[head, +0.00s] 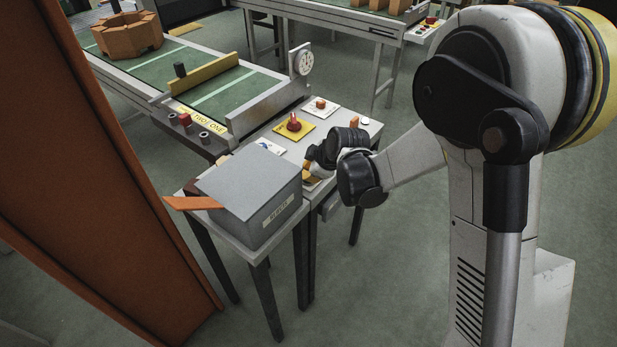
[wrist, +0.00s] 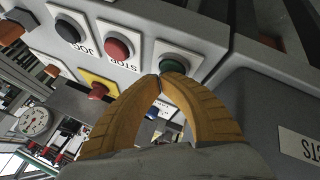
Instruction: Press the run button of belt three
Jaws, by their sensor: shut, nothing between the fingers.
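A green button (wrist: 172,65) on a white square plate is set in a grey panel (wrist: 215,42) in the wrist view. No lettering that names it as run, or as belt three, can be read. My gripper (wrist: 158,78) is shut and empty. Its yellow fingertips overlap the lower left edge of the green button, and I cannot tell whether they touch it. A red button (wrist: 117,47) marked STOP and a black button (wrist: 68,30) marked JOG sit beside it. In the head view my gripper (head: 308,165) is low over the panel's near end, and the green button is hidden there.
A grey box (head: 245,190) on a small table stands close to the left of my gripper, with a flat orange piece (head: 190,203) at its edge. A red mushroom button on a yellow plate (head: 306,130) lies beyond my gripper. A dial (head: 303,60) stands by the green belt (head: 225,95).

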